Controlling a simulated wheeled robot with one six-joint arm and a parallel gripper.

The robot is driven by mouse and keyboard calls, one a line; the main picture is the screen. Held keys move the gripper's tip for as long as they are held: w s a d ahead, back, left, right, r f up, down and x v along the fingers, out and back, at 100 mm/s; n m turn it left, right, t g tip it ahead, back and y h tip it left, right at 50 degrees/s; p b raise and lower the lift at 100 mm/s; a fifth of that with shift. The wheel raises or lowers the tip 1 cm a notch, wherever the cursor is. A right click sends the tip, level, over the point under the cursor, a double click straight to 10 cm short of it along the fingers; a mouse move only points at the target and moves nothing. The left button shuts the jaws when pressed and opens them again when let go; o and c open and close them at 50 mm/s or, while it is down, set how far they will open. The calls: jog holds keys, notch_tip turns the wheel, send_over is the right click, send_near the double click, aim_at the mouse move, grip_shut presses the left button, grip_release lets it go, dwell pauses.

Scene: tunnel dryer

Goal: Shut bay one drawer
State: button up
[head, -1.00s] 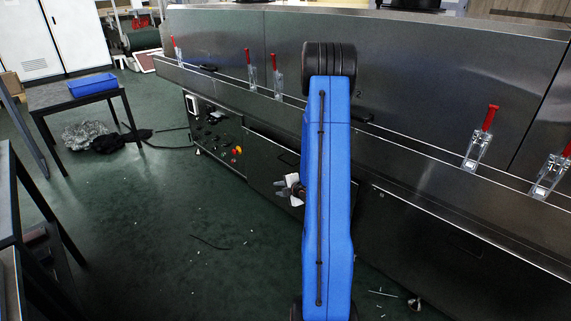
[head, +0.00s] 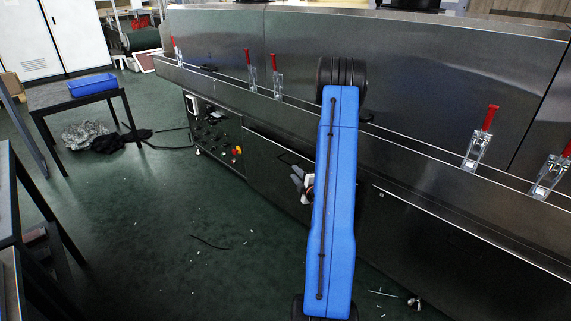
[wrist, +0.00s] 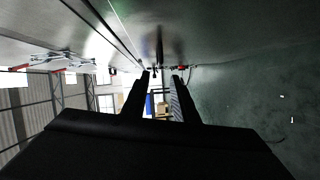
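The drawer front (head: 265,172) is a dark steel panel low on the dryer, left of my blue arm in the head view. Its recessed handle (head: 288,157) is near the upper right. A dark gap runs along its top edge; I cannot tell how far it stands out. My gripper (head: 297,180) is in front of the panel's right part, partly hidden by my arm, with fingers pointing left. The wrist view shows the two fingers (wrist: 162,77) apart with nothing between them. A grey metal face (wrist: 215,35) runs close beside them there. Contact is not clear.
A control panel with a red knob (head: 237,151) is left of the drawer. Red-handled clamps (head: 480,140) line the dryer's ledge. A dark table (head: 50,98) carries a blue tray (head: 92,84). The green floor (head: 160,230) is mostly open in front.

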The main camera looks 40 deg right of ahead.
aim_at(285, 162)
jog(key=x, duration=1.2)
grip_shut()
dwell(1.1)
